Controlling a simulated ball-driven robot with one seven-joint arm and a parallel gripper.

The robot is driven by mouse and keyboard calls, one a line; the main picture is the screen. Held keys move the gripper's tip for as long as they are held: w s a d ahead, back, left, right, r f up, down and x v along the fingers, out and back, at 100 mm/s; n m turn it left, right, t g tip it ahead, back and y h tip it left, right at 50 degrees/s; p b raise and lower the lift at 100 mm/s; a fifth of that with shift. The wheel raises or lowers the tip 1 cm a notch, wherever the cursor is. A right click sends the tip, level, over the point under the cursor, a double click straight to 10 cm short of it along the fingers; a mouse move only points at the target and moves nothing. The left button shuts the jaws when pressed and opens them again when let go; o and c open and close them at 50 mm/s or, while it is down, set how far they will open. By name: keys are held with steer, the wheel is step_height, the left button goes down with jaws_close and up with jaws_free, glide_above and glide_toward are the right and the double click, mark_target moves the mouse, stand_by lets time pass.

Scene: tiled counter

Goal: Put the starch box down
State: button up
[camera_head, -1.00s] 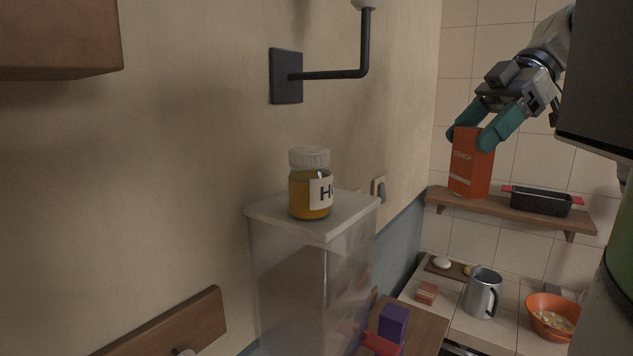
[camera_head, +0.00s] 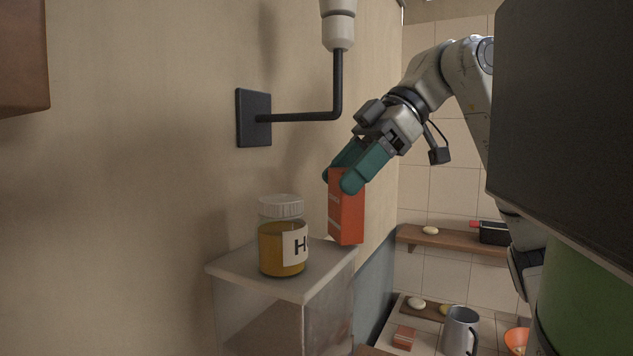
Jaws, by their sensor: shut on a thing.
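The starch box (camera_head: 346,212) is an orange-red upright carton with pale lettering. My gripper (camera_head: 349,176) has teal fingers shut on the top of the box, coming from the upper right. The box's lower end is at the right part of the lid of a translucent container (camera_head: 309,287), just right of a honey jar. I cannot tell whether its bottom touches the lid.
The honey jar (camera_head: 282,238) with a white cap stands on the same lid. A black wall bracket (camera_head: 254,118) with a pipe is above. A wooden shelf (camera_head: 450,239) holds a black pan (camera_head: 494,232). A grey mug (camera_head: 460,331) stands on the counter below.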

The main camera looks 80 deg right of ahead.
steer(key=w, duration=0.1)
steer(key=w+a+b, duration=0.1)
steer(key=w+a, duration=0.1)
steer(key=w, duration=0.1)
steer(key=shift+a+f+b, duration=0.2)
steer(key=shift+f+b, duration=0.05)
steer(key=shift+b, duration=0.1)
steer(key=shift+f, duration=0.15)
steer(key=o, duration=1.2)
steer(key=shift+o, duration=0.2)
steer(key=b+v, duration=0.1)
steer(key=v, duration=1.1)
